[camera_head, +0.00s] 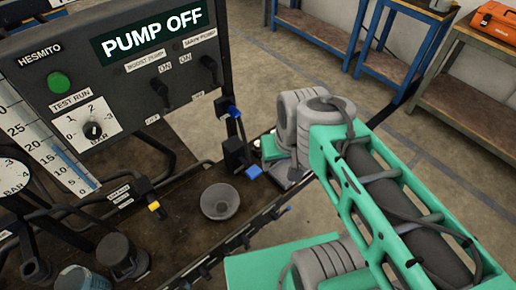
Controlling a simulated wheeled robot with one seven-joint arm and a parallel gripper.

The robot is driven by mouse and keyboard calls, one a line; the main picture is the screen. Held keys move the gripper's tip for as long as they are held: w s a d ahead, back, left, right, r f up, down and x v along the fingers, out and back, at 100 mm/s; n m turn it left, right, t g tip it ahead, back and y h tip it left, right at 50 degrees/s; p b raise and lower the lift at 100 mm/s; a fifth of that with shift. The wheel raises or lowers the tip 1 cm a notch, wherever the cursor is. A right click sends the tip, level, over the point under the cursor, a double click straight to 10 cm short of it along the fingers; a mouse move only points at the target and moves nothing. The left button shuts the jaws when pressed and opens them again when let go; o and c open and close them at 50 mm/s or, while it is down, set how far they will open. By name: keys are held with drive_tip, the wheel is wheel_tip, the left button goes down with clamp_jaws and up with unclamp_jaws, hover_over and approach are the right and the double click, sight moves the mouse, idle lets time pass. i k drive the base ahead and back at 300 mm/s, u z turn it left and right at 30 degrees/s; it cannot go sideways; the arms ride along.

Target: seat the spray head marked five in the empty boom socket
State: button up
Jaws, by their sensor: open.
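No spray head with a readable five shows in the head view, and I cannot make out an empty boom socket. A dark rail (232,243) with several small fittings runs along the bench's front edge; I cannot tell whether it is the boom. A grey round dish (221,202) sits alone on the dark bench. My green and grey arm fills the right side, with its grey joints near the bench's right end. I cannot make out my gripper's fingers in this view.
A control panel (110,55) reading PUMP OFF stands over the dark bench (195,178). Dark cylinders (122,257) and a yellow-tipped valve (153,207) are at left. Blue-tipped fittings (236,152) stand near my arm. Blue workbenches (400,45) and an orange toolbox (497,20) are behind.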

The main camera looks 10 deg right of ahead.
sight(256, 148)
drive_tip(key=z, duration=1.3)
drive_tip(key=i, duration=1)
